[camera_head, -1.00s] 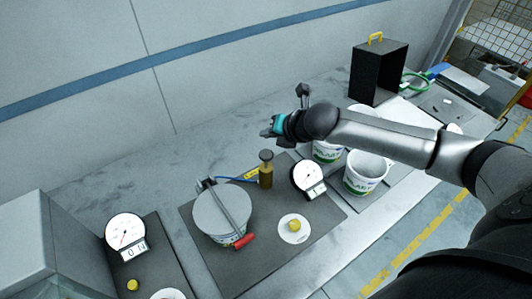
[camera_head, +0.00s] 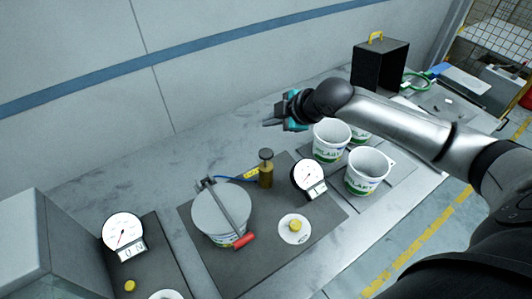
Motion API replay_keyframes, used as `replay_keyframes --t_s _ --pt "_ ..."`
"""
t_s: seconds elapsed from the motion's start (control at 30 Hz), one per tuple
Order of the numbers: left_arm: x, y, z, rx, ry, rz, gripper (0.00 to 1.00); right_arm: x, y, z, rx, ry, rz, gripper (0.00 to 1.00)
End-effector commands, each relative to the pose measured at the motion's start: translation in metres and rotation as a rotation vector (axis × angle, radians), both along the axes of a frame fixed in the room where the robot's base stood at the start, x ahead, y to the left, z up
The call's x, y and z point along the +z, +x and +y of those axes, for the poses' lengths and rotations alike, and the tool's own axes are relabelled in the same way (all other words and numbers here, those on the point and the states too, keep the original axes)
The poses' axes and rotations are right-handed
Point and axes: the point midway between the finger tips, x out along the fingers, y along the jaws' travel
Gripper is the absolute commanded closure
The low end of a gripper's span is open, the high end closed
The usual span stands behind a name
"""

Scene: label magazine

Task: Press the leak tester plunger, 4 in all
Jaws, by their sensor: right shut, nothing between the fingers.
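The leak tester plunger (camera_head: 266,168) is a brass cylinder with a dark round knob on top. It stands upright on the dark mat (camera_head: 265,258) behind the clamped white bucket (camera_head: 218,213), with a blue hose at its side. A round dial gauge (camera_head: 308,175) stands to its right. My right gripper (camera_head: 268,121) is shut and empty, in the air above and behind the plunger, apart from it. My left gripper is not in view.
A yellow button on a white disc (camera_head: 294,228) sits at the mat's front. Open white buckets (camera_head: 368,170) stand to the right. A black box with a yellow handle (camera_head: 379,70) is at the back right. Another gauge (camera_head: 123,231) is at the left.

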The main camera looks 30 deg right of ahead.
Motion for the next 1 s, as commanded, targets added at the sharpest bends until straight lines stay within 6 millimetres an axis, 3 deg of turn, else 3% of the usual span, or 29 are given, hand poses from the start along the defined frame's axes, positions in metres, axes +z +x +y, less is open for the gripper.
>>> replay_keyframes --t_s 0.2,0.67,1.0 --pt "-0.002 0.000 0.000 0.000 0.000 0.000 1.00 0.004 -0.001 0.000 -0.102 0.113 0.039 1.00" --pt "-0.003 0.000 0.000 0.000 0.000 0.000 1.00 0.004 -0.001 0.000 -0.116 0.127 0.043 1.00" --pt "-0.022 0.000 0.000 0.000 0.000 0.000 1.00 -0.012 0.000 0.000 -0.115 0.127 0.041 1.00"
